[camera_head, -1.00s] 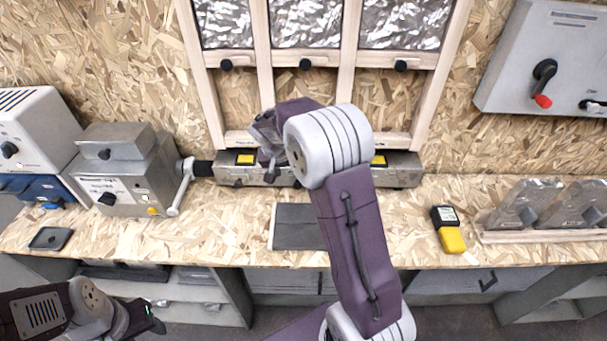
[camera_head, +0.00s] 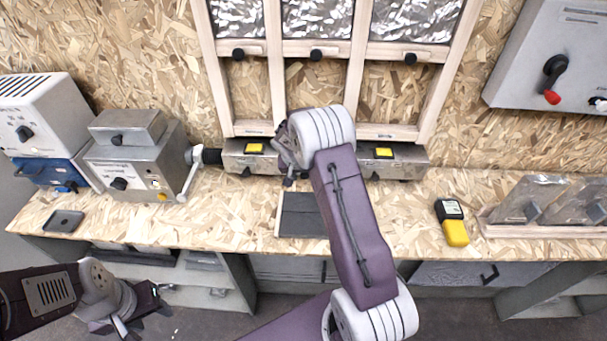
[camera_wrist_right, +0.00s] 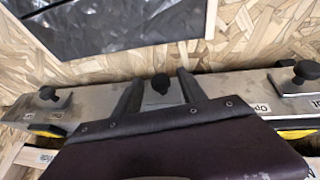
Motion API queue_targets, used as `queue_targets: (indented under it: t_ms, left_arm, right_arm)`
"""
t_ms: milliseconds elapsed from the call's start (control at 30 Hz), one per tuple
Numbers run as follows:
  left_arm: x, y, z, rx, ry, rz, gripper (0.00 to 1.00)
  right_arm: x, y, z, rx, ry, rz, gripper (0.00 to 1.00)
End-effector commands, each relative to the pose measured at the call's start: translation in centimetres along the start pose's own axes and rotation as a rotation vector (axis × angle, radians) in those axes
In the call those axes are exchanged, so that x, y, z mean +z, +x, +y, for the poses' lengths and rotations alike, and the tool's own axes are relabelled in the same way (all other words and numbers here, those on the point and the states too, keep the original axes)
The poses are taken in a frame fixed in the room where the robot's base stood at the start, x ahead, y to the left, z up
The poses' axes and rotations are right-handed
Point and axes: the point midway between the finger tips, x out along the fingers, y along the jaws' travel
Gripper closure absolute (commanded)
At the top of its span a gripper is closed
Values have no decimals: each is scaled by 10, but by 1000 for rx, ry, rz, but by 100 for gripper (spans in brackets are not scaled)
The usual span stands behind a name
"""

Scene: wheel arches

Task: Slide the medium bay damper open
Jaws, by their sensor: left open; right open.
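A grey metal plenum (camera_head: 400,157) runs along the foot of the wooden frame and carries three small black damper knobs. The middle knob (camera_wrist_right: 160,84) stands between the two fingers of my right gripper (camera_wrist_right: 159,88), which is open, with a gap showing on both sides. In the head view my right gripper (camera_head: 287,152) and wrist hide this middle part. The other knobs show at the left (camera_wrist_right: 47,93) and right (camera_wrist_right: 305,72) of the right wrist view. I cannot read which bay is medium. My left gripper (camera_head: 152,305) is open, low at the left.
A grey box with a crank (camera_head: 140,165) stands left of the plenum. A dark mat (camera_head: 301,215) lies on the bench before it. A yellow meter (camera_head: 452,222) and a rack of clear plates (camera_head: 545,205) are to the right. Bare bench separates them.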

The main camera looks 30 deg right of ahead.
Motion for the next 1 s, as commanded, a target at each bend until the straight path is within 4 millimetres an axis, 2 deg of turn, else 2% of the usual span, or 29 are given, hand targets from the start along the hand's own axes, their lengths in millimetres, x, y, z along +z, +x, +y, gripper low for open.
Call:
queue_targets:
  t_ms: [100,267,1000]
  left_arm:
    - [0,0,0,0,0,0,51]
    - [0,0,0,0,0,0,51]
    - [0,0,0,0,0,0,51]
  right_arm:
    - [0,0,0,0,0,0,54]
    - [0,0,0,0,0,0,99]
    - [0,-1,0,0,0,-1,100]
